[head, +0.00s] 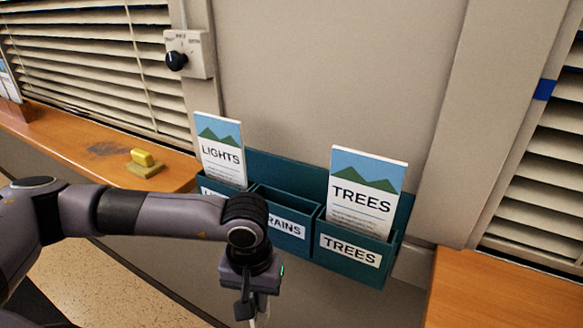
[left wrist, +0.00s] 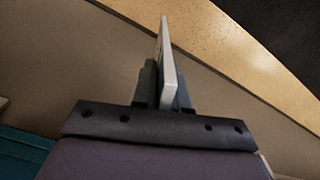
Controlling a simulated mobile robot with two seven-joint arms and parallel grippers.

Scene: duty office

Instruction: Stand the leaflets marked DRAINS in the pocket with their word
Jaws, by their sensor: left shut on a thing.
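A teal wall rack (head: 290,179) has three pockets side by side. The middle pocket (head: 288,204) shows "RAINS" on its label, the first letter hidden by my arm, and no leaflets stand in it. The left pocket holds LIGHTS leaflets (head: 221,150); the right pocket holds TREES leaflets (head: 365,190). My left gripper (head: 252,308) is below and in front of the rack, pointing down. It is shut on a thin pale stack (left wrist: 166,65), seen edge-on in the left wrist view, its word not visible. My right gripper is not in view.
A wooden sill (head: 85,150) at left carries a yellow block-like thing (head: 143,162). Another wooden surface (head: 505,292) is at lower right. A dial box (head: 188,54) is on the wall above. The wall above the middle pocket is clear.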

